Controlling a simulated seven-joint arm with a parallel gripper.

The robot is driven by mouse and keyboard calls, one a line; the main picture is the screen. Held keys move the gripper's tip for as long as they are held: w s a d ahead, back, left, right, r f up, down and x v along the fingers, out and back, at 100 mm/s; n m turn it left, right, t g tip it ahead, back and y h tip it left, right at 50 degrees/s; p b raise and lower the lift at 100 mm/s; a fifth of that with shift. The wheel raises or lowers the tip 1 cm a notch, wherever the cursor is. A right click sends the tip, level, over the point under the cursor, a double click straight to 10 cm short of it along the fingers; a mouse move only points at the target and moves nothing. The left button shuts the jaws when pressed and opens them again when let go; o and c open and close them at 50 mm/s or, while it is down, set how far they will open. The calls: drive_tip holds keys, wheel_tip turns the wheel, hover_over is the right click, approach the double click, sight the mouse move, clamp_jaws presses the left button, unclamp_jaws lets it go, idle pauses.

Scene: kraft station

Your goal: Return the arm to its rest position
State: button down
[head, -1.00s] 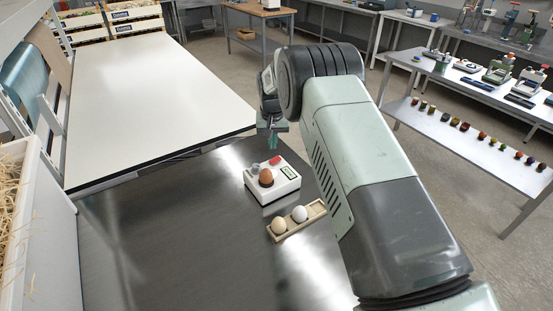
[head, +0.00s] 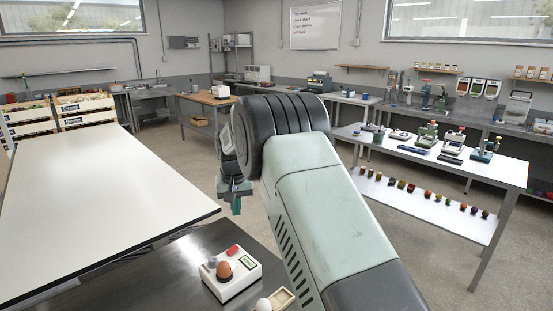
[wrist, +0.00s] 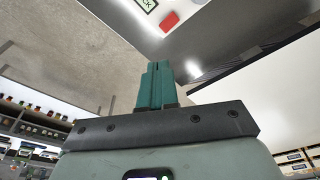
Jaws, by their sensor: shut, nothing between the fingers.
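My gripper (head: 236,205) hangs at the end of my arm in the head view, above and behind the white device and apart from it. In the wrist view its teal fingers (wrist: 157,85) are together with nothing between them. The arm is folded, its dark elbow joint toward the middle of the head view. A brown egg (head: 224,271) sits on the white device (head: 237,287), which has a red button and a green display. A pale egg (head: 263,305) sits in a wooden holder (head: 284,297) at the lower edge, partly cut off.
A white worktop (head: 90,205) lies to the left, beside the dark metal table (head: 185,265). On the right, a bench (head: 470,172) carries several instruments, with a row of small jars on its lower shelf. Open floor (head: 400,225) lies between.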

drive_tip(key=s+d+r+t, duration=0.1)
drive_tip(key=s+d+r, duration=0.4)
drive_tip(key=r, duration=0.2)
drive_tip(key=s+d+r+m, duration=0.1)
drive_tip(key=s+d+r, duration=0.35)
drive_tip(key=r, duration=0.35)
drive_tip(key=s+d+r+t, duration=0.1)
drive_tip(key=s+d+r, duration=0.4)
drive_tip(key=r, duration=0.2)
drive_tip(key=s+d, duration=0.5)
drive_tip(key=s, duration=0.8)
drive_tip(key=s+d+m+t, duration=0.1)
drive_tip(key=s+d, duration=0.4)
drive_tip(key=s, duration=0.8)
drive_tip(key=shift+s+d+r+h, duration=0.15)
drive_tip(key=shift+s+r+h, duration=0.1)
drive_tip(key=shift+r+h, duration=0.1)
